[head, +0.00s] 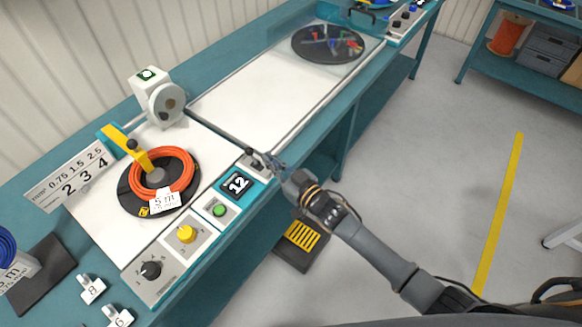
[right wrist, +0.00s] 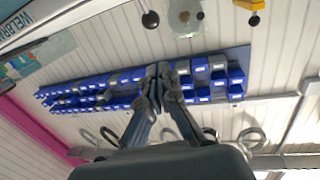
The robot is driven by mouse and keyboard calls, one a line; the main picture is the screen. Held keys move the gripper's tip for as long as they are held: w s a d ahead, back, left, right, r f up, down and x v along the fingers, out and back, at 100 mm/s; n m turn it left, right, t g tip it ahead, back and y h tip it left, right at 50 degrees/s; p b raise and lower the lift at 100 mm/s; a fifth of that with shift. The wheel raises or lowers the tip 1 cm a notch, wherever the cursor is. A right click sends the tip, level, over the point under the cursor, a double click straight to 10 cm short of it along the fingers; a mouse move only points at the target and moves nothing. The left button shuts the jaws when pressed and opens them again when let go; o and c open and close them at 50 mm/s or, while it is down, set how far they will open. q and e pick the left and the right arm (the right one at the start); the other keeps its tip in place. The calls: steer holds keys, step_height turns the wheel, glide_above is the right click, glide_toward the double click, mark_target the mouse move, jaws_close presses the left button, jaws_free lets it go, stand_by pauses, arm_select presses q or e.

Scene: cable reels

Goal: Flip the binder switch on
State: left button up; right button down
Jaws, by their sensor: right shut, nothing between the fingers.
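The switch's position is too small to read. My left gripper is not in view.
The strip also holds a green button (head: 219,210), a yellow knob (head: 186,234) and a black dial (head: 151,270). An orange cable coil (head: 176,168) lies on a black disc under a yellow arm (head: 122,144). Another black disc (head: 328,44) is at the back. Blue bins (right wrist: 120,85) line the wall.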

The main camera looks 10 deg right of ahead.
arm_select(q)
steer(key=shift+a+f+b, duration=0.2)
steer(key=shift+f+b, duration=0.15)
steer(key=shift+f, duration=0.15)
arm_select(e)
steer(key=s+d+r, duration=0.3)
steer(key=s+r, duration=0.1)
steer(key=s, duration=0.2)
steer(key=shift+d+r, duration=0.3)
steer(key=shift+r, duration=0.1)
